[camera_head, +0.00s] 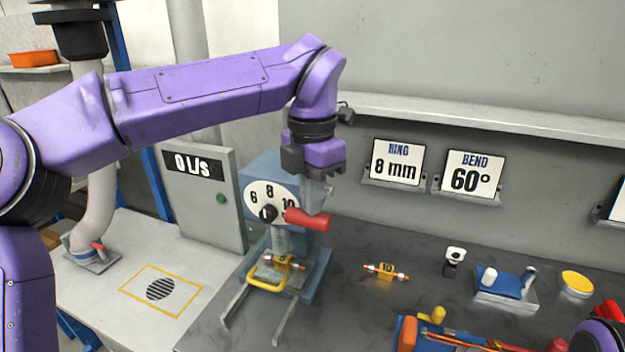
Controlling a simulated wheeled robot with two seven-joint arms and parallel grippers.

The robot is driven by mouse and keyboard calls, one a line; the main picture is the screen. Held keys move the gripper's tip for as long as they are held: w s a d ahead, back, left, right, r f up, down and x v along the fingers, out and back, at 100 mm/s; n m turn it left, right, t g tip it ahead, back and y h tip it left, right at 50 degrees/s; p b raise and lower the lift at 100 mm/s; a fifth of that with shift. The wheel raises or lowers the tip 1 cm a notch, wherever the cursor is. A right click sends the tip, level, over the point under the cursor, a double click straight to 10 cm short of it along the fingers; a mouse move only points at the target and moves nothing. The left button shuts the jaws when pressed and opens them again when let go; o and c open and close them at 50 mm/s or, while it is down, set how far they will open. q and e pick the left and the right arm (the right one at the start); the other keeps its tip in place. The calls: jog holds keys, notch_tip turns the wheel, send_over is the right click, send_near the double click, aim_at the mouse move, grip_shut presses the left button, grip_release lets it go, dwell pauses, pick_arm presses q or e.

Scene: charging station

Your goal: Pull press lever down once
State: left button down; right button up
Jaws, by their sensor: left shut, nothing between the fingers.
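The press (265,180) is a blue machine with a white dial marked 6, 8 and 10, standing on the dark bench left of centre. Its lever has a red handle (308,219), which sticks out to the right in front of the dial's lower right edge. My left gripper (316,208) comes down from above and is shut, with nothing held. Its fingertips are right at the red handle; I cannot tell whether they touch it. A small yellow-and-brass piece (286,263) sits in the press below. My right gripper is out of view.
A blue-and-grey fixture (506,285) and a yellow disc (577,282) stand farther right. Tools lie along the front edge. Signs reading RING 8 mm (397,163) and BEND 60° (470,175) stand behind.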

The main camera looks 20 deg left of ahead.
aim_at(309, 225)
pick_arm(q)
jog(key=shift+s+f+b, duration=0.15)
jog(key=shift+f+b, duration=0.35)
jog(key=shift+f, duration=0.1)
jog(key=shift+s+f+b, duration=0.15)
jog(key=shift+f+b, duration=0.3)
jog(key=shift+f, duration=0.15)
jog(key=shift+r, duration=0.1)
jog(key=shift+s+f+b, duration=0.25)
jog(key=shift+f+b, duration=0.75)
jog(key=shift+f, duration=0.3)
jog(key=shift+f+b, duration=0.55)
jog(key=shift+f, duration=0.15)
jog(key=shift+f+b, duration=0.45)
jog(key=shift+f, duration=0.1)
